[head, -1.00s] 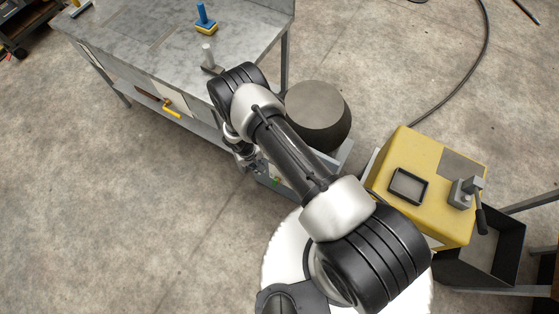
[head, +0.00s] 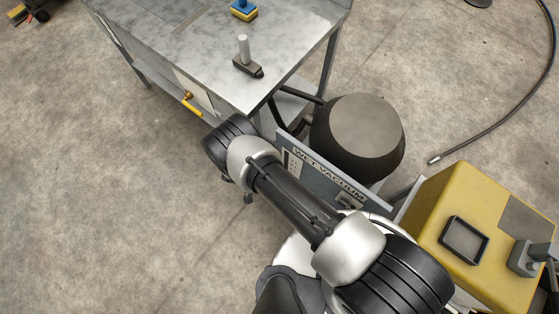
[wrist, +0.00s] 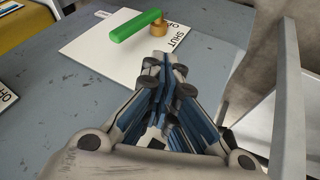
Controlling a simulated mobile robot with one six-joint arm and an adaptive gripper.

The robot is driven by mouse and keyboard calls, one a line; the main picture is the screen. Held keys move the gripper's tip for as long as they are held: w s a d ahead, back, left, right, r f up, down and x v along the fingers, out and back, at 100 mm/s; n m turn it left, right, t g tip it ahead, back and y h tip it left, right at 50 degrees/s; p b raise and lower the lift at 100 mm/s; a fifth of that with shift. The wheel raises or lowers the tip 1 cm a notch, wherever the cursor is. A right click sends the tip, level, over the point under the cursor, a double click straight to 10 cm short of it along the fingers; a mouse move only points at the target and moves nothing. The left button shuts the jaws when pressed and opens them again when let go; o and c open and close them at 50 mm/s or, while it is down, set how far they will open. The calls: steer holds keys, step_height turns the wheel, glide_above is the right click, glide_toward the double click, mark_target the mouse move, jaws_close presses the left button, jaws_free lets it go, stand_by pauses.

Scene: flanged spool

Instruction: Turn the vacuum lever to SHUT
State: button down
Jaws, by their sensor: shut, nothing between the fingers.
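The lever has a green handle (wrist: 135,27) on a brass pivot (wrist: 160,27), mounted on a white plate (wrist: 95,48) in the wrist view. The handle points left from the pivot. The word SHUT is printed on the plate just below and right of the pivot; another label beside it is only partly readable. My gripper (wrist: 165,62) is shut and empty, its fingertips just below the pivot in the picture; I cannot tell whether they touch the plate. In the head view the WET VACUUM panel (head: 318,172) shows, but my arm hides the green lever and most of my gripper.
A dark round drum (head: 345,150) stands behind the panel. A metal bench (head: 205,70) at the upper left carries a squeegee-like tool (head: 247,62) and has a yellow-handled lever (head: 191,104) on its front. A yellow box (head: 435,210) stands at right.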

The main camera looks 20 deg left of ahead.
steer(key=d+f+b, duration=0.1)
steer(key=d+f, duration=0.4)
steer(key=d, duration=0.1)
steer(key=shift+s+d+f, duration=0.2)
steer(key=shift+s+d, duration=0.05)
steer(key=shift+d, duration=0.15)
